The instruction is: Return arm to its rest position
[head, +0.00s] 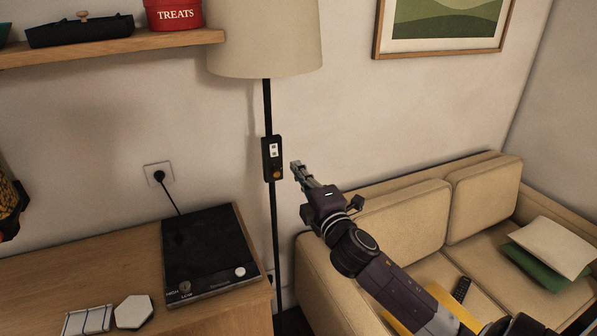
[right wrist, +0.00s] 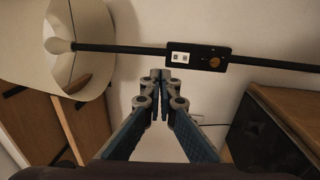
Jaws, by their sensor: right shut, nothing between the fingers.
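My right arm reaches up from the lower right in the head view. Its gripper (head: 296,168) is beside the floor lamp's black switch box (head: 272,158), just to its right in the picture. In the right wrist view the two fingers (right wrist: 160,76) meet at their tips with nothing between them. A small gap shows between fingers and box in the head view. I do not see my left gripper.
The lamp's pole (head: 268,105) and shade (head: 265,38) stand near my right gripper. A wooden counter (head: 60,275) with a black hob (head: 210,255) is at the lower left. A beige sofa (head: 400,220) lies behind and below my arm. A shelf (head: 110,46) hangs at the upper left.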

